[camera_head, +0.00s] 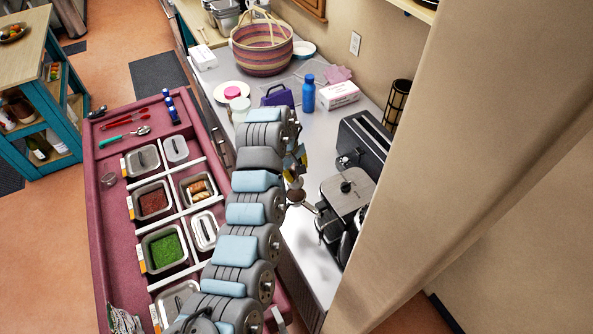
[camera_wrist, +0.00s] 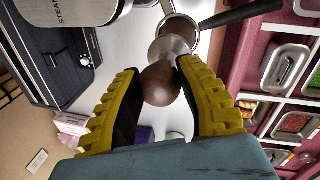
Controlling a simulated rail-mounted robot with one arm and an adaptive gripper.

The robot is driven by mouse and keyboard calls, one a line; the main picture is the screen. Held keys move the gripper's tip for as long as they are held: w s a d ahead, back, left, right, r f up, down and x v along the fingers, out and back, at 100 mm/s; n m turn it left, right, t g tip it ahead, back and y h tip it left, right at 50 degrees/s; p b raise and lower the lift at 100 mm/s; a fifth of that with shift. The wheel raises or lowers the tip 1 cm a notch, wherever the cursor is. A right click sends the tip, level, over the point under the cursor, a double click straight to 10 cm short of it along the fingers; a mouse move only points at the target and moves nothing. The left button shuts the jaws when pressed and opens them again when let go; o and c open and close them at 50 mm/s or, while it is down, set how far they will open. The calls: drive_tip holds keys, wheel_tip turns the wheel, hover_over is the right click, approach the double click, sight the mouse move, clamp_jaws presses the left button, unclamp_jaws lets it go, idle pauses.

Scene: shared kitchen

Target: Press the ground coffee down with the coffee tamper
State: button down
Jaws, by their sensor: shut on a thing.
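My gripper (camera_wrist: 159,68) has yellow ribbed fingers and is shut on the coffee tamper. The tamper has a round brown wooden handle (camera_wrist: 160,84) between the fingers and a silver metal base (camera_wrist: 172,46) pointing away from me. Beyond the base is the portafilter (camera_wrist: 196,28), with a black handle reaching right and brown ground coffee partly visible in its basket. The tamper base overlaps the basket in the wrist view; I cannot tell whether it touches the coffee. In the head view my gripper (camera_head: 294,165) is over the counter, partly hidden by my arm.
An espresso machine (camera_head: 346,192) and a black toaster (camera_head: 364,140) stand close to the right of my gripper. A blue bottle (camera_head: 308,95), a box (camera_head: 338,95) and a woven basket (camera_head: 262,48) are farther back. A maroon cart (camera_head: 110,215) with food containers is left.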

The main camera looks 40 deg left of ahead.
sight(296, 181)
drive_tip(key=shift+s+b+x, duration=0.2)
drive_tip(key=shift+b+x, duration=0.05)
drive_tip(key=shift+x, duration=0.7)
drive_tip(key=shift+s+b+x, duration=0.25)
drive_tip(key=shift+x, duration=0.7)
drive_tip(key=shift+s+b+x, duration=0.2)
drive_tip(key=shift+b+x, duration=0.05)
drive_tip(key=shift+x, duration=0.7)
drive_tip(key=shift+a+f, duration=0.15)
drive_tip(key=shift+f, duration=0.65)
drive_tip(key=shift+r, duration=0.1)
drive_tip(key=shift+w+p+v, duration=0.15)
drive_tip(key=shift+w+v, duration=0.1)
drive_tip(key=shift+v, duration=0.9)
drive_tip(key=shift+w+p+v, duration=0.2)
drive_tip(key=shift+w+v, duration=0.05)
drive_tip(key=shift+v, duration=0.85)
drive_tip(key=shift+w+p+v, duration=0.15)
drive_tip(key=shift+w+v, duration=0.1)
drive_tip(key=shift+v, duration=0.9)
drive_tip(key=shift+d+r, duration=0.15)
drive_tip(key=shift+d, duration=0.1)
drive_tip(key=shift+s+b+x, duration=0.15)
drive_tip(key=shift+s+x, duration=0.05)
drive_tip(key=shift+x, duration=0.65)
drive_tip(key=shift+s+b+x, duration=0.2)
drive_tip(key=shift+x, duration=0.7)
drive_tip(key=shift+s+b+x, duration=0.15)
drive_tip(key=shift+s+x, duration=0.05)
drive_tip(key=shift+x, duration=0.65)
